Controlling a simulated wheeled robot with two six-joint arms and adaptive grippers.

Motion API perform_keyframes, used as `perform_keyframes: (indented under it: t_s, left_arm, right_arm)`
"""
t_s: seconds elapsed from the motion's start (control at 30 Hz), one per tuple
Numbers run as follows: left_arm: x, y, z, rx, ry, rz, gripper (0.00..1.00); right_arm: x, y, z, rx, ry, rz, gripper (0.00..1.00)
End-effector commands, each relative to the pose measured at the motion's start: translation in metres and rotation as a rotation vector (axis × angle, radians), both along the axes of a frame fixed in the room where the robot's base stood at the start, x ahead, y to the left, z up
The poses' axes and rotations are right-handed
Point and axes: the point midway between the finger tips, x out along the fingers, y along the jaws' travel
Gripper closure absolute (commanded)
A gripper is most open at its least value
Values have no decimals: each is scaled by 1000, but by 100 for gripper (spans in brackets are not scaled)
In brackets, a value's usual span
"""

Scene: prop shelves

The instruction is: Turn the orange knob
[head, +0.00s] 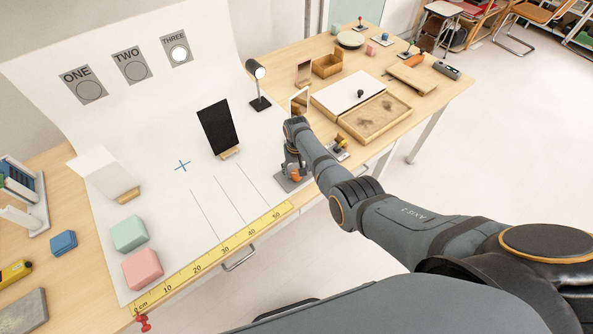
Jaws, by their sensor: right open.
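The orange knob (295,175) shows as a small orange patch low on a grey base plate (283,185), at the front edge of the table just right of the white sheet. My right gripper (292,166) points down over this plate, close around or just above the knob. It is open. The fingers hide part of the knob, and I cannot tell whether they touch it. My left gripper is not in view.
A small device with an orange-yellow part (341,141) stands right of my right arm. A mirror (299,102), black panel (217,128) and lamp (259,84) stand behind. The white sheet (185,195) is mostly clear in the middle.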

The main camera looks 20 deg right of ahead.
Motion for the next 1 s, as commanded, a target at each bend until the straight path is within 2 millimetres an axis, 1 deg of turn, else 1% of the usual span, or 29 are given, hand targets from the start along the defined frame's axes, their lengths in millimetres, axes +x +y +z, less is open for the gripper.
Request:
perform_keyframes:
  t_s: [0.17,0.27,0.37,0.6,0.7,0.83,1.0]
  left_arm:
    - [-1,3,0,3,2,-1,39]
    - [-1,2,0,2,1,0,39]
    - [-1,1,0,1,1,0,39]
    - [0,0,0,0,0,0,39]
    - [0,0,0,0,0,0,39]
    - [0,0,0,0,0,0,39]
    - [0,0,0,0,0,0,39]
  right_arm:
    - [0,0,1,0,0,0,39]
    - [1,0,9,1,-3,0,39]
    - [1,0,25,1,-3,0,39]
    - [1,0,85,1,-4,-1,39]
    - [1,0,103,1,-2,0,39]
    - [0,0,116,0,-1,0,39]
    - [0,0,120,0,1,0,39]
